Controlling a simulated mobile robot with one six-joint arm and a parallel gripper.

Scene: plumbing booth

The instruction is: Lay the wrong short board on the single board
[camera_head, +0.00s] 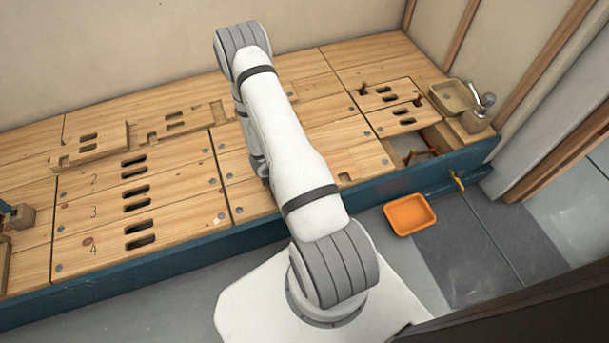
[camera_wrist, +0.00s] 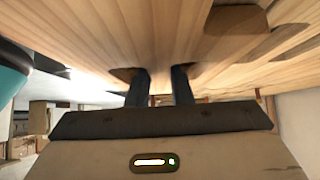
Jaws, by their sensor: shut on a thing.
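My gripper (camera_wrist: 160,85) shows in the wrist view, its two dark fingers shut on a pale wooden board (camera_wrist: 110,35) at dark slots. In the head view my arm hides the gripper and most of what it holds. A raised short board with two slots (camera_head: 88,146) lies at the left on the back row. Two short slotted boards (camera_head: 383,94) (camera_head: 398,119) lie at the right end. Wide slotted boards marked 2, 3 and 4 (camera_head: 170,238) lie at the left. I cannot tell which is the single board.
An open gap (camera_head: 399,148) with pipes is at the front right. A beige basin (camera_head: 452,97) and a metal tap (camera_head: 484,104) stand at the right end. An orange tray (camera_head: 408,215) lies on the grey floor. A blue front edge (camera_head: 120,290) borders the deck.

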